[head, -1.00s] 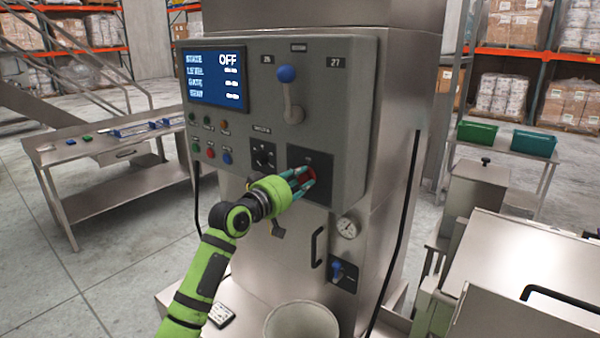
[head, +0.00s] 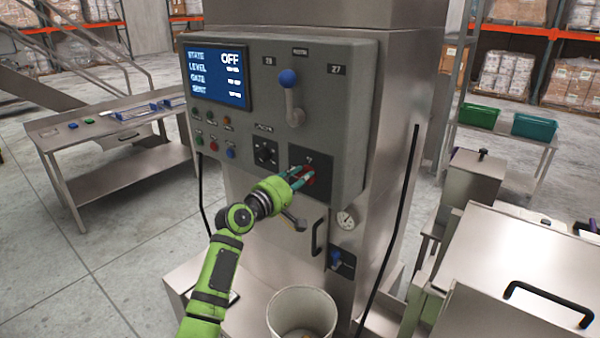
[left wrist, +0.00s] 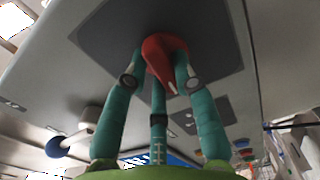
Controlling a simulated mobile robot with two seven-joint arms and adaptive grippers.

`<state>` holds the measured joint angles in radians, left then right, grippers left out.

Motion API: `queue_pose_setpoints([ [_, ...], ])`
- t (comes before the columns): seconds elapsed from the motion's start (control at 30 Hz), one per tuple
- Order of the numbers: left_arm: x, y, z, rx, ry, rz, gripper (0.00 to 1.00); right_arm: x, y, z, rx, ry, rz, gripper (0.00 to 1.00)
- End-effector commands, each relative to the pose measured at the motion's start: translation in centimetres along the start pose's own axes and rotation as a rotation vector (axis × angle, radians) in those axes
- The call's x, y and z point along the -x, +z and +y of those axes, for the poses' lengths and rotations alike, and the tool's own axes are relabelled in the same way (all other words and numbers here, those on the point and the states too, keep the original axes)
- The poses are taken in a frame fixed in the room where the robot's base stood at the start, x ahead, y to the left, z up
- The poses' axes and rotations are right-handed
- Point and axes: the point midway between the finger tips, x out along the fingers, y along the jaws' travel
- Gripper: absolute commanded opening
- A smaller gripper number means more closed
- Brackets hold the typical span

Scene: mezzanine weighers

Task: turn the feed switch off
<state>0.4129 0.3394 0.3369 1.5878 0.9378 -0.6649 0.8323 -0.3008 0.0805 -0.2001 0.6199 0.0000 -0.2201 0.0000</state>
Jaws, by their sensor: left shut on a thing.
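The feed switch appears to be the red rotary knob (head: 307,176) on a dark square plate at the lower right of the grey control panel (head: 340,110). In the left wrist view the red knob (left wrist: 165,58) sits between the teal fingers. My left gripper (head: 299,178) is shut on it, and its fingers hide part of the knob. The screen (head: 217,77) at the panel's upper left reads STATE OFF. The knob's exact angle is hard to read. My right gripper is not in view.
A blue-knobbed lever (head: 288,78) and a black selector (head: 265,153) are near the knob on the panel. A pale bucket (head: 301,312) stands below. A steel bench (head: 110,150) is at the left, with steel bins (head: 520,260) at the right.

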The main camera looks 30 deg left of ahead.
Motion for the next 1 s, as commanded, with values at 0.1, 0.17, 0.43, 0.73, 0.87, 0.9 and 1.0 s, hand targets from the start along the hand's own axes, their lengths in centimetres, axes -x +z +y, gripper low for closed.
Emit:
queue_pose_setpoints([
  [0.1,-0.01,-0.06,0.18,0.053,0.001,0.001,0.0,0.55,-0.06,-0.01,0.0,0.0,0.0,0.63],
  [0.17,-0.01,-0.07,0.15,0.071,0.001,0.001,0.0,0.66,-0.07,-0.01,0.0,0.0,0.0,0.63],
  [0.43,0.0,-0.08,0.08,0.113,0.002,0.001,0.0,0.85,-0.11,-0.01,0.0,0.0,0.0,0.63],
  [0.73,-0.01,-0.08,0.07,0.117,0.003,0.0,0.0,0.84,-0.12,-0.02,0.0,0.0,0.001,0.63],
  [0.87,-0.01,-0.08,0.08,0.116,0.003,0.0,0.51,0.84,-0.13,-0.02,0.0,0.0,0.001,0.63],
  [0.9,-0.01,-0.07,0.07,0.116,0.003,0.0,0.52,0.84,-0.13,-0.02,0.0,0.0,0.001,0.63],
  [1.0,-0.01,-0.07,0.05,0.115,0.002,0.0,0.52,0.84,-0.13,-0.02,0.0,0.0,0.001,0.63],
])
